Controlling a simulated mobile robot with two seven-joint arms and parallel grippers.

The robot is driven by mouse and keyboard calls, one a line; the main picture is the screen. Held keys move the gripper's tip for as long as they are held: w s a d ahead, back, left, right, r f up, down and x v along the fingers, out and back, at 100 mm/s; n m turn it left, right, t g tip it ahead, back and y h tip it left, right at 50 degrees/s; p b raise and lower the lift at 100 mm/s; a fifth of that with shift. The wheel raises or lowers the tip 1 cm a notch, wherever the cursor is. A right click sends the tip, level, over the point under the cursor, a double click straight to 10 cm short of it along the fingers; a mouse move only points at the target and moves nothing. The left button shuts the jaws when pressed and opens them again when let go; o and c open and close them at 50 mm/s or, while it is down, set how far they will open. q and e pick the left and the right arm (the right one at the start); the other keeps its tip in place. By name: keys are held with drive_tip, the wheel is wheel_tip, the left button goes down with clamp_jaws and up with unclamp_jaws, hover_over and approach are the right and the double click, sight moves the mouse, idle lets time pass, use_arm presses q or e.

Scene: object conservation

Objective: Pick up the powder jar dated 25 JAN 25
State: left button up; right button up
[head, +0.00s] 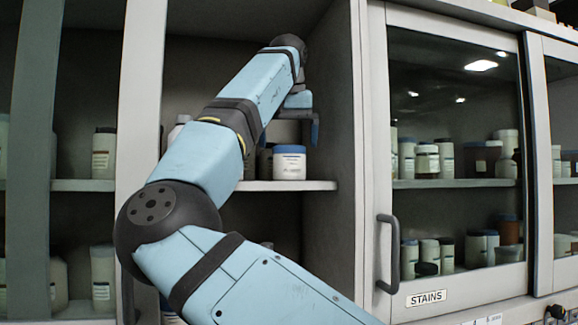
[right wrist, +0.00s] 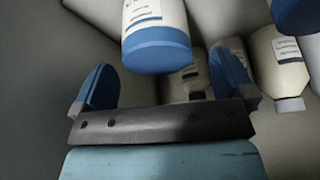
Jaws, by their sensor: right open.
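A white jar with a blue lid (head: 289,165) stands upright on the middle shelf of the open cabinet bay. Its label is too small to read, so I cannot tell its date. My right gripper (head: 299,122) is above this jar, near the bay's right wall. In the right wrist view the open blue fingers (right wrist: 163,82) have a blue-lidded white jar (right wrist: 157,45) beyond and between them, apart from both. That picture shows the jar lid-down, and its label is not legible. My left gripper is not in view.
Darker containers (head: 265,160) stand beside the jar, partly behind my arm. More bottles (right wrist: 277,62) show in the right wrist view. The shelf edge (head: 300,186) runs below the jar. A closed glass door marked STAINS (head: 427,297) is to the right.

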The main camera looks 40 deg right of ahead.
sight(289, 157)
drive_tip(key=shift+d+f, duration=0.1)
drive_tip(key=shift+f, duration=0.3)
drive_tip(key=p+x, duration=0.1)
drive_tip(key=x, duration=0.2)
drive_tip(key=shift+f, duration=0.1)
drive_tip(key=shift+w+d+f, duration=0.25)
drive_tip(key=shift+w+f, duration=0.05)
drive_tip(key=shift+f, duration=0.1)
drive_tip(key=shift+s+a+r, duration=0.1)
drive_tip(key=shift+s, duration=0.1)
drive_tip(key=shift+c, duration=0.2)
drive_tip(key=c, duration=1)
